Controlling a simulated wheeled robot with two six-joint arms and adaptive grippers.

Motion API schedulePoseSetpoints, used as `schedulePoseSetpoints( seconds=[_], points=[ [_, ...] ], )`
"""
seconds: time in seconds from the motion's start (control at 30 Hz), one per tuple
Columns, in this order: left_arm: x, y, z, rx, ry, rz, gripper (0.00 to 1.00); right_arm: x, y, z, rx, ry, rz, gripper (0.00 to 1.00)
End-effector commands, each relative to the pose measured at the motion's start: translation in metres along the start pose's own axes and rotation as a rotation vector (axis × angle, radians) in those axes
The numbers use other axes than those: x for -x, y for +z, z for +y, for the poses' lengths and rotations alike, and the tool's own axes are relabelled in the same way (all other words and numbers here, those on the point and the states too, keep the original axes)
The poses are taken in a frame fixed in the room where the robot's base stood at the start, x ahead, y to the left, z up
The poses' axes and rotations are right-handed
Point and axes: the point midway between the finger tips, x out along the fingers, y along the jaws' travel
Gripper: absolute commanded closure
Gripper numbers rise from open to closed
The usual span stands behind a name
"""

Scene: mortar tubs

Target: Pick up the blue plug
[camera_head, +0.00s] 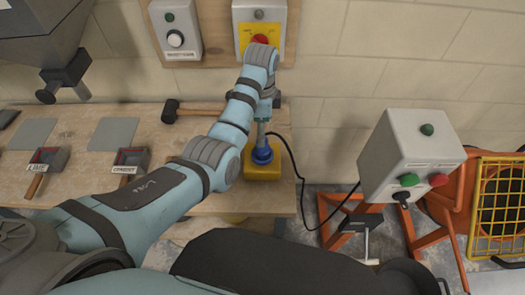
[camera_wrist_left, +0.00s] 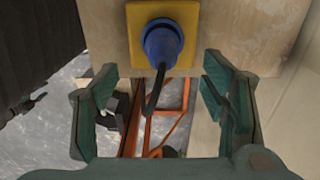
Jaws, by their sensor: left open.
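The blue plug (camera_head: 262,153) sits at the yellow socket block (camera_head: 262,174) on the right end of the wooden bench. It also shows in the left wrist view (camera_wrist_left: 162,42), standing against the yellow plate (camera_wrist_left: 186,58), with a black cable coming from it. My left gripper (camera_wrist_left: 160,92) is open and empty, its two green fingers apart on either side of the picture, with the plug beyond the gap between them. In the head view my left arm reaches over the bench to just above the plug and partly hides the gripper. My right gripper is not in view.
The black cable (camera_head: 297,172) runs right to a grey control box (camera_head: 410,155) with green and red buttons. An orange frame (camera_head: 340,222) stands below it. A mallet (camera_head: 190,112) and two labelled scoops (camera_head: 130,160) lie left on the bench. A red-knob panel (camera_head: 260,14) hangs behind.

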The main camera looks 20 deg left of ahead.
Motion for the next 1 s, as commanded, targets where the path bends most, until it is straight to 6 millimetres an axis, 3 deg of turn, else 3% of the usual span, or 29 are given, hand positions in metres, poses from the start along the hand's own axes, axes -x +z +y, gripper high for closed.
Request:
schedulePoseSetpoints(
  seconds=[0.43,0.7,1.0],
  points=[
    [-0.078,-0.004,-0.002,0.003,-0.003,0.002,0.33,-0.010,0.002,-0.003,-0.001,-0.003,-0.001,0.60],
    [-0.086,-0.004,-0.002,0.004,-0.006,0.003,0.33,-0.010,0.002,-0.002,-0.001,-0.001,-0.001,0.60],
    [-0.085,-0.003,-0.002,0.004,-0.006,0.003,0.80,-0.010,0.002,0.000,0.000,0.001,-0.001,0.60]
  ],
)
